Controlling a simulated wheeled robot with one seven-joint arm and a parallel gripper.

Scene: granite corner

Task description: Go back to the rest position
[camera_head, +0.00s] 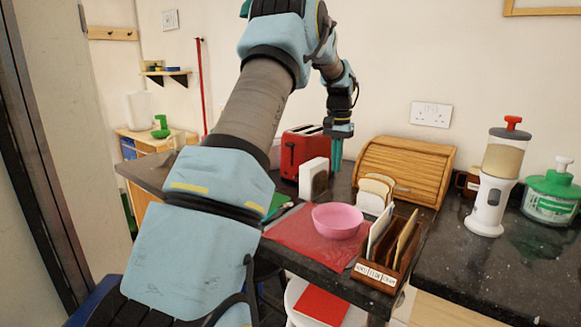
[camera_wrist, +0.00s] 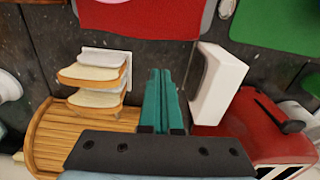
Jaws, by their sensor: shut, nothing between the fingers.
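My gripper (camera_head: 336,155) has teal fingers that are pressed together with nothing between them. It points down above the dark granite counter, between the red toaster and the bread holder. In the wrist view my gripper (camera_wrist: 163,78) is in the middle, with the white box (camera_wrist: 218,88) to its right and the bread slices in their white holder (camera_wrist: 97,75) to its left. My arm stretches from the lower left up over the counter.
A pink bowl (camera_head: 338,221) sits on a red mat (camera_head: 294,238). A wooden letter rack (camera_head: 384,266), bread box (camera_head: 407,163), red toaster (camera_head: 297,150) and white dispenser (camera_head: 488,195) crowd the counter. A white socket plate (camera_head: 431,114) is on the wall.

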